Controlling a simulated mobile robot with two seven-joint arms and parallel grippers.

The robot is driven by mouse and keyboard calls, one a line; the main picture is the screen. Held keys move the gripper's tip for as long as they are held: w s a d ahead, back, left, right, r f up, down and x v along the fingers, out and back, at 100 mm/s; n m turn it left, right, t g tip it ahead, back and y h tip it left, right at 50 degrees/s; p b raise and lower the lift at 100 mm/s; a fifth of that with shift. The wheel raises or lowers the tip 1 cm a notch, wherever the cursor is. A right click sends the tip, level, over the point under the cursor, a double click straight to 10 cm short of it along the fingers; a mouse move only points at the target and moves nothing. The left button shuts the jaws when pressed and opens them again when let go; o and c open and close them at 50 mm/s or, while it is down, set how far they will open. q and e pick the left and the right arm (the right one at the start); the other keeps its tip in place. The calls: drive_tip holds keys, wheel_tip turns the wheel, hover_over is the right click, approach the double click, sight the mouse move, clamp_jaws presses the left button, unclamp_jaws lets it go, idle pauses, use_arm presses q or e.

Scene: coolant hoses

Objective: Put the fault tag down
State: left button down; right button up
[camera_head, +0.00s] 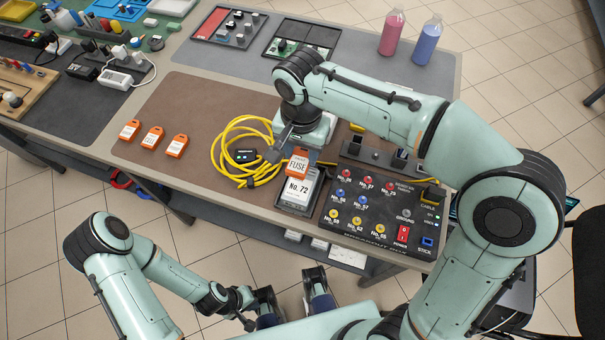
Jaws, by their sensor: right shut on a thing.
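My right gripper (297,146) reaches over the table from the right and is shut on an orange tag marked FUSE (298,164). The tag hangs over the upper end of a grey unit labelled No. 72 (297,190); I cannot tell whether it touches the unit. The fingers are partly hidden by my wrist. Three similar orange tags (129,130), (152,138), (176,146) lie in a row on the brown mat to the left. My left gripper (249,309) is low in front of the table, away from the tags, and looks open and empty.
A coiled yellow cable (227,160) lies left of the unit. A black panel with coloured knobs (380,214) is to its right. Pink (392,33) and blue (426,40) bottles stand at the back right. The brown mat (190,100) has free room behind the orange tags.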

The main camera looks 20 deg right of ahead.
wheel_tip(320, 180, down, 10)
drive_tip(key=shift+r+b, duration=0.1)
drive_tip(key=shift+b, duration=0.55)
drive_tip(key=shift+f, duration=0.25)
drive_tip(key=o, duration=1)
drive_tip(key=shift+r, duration=0.1)
drive_tip(key=shift+r, duration=0.45)
wheel_tip(320, 180, up, 11)
drive_tip(key=shift+r+p, duration=0.2)
drive_tip(key=shift+p, duration=0.85)
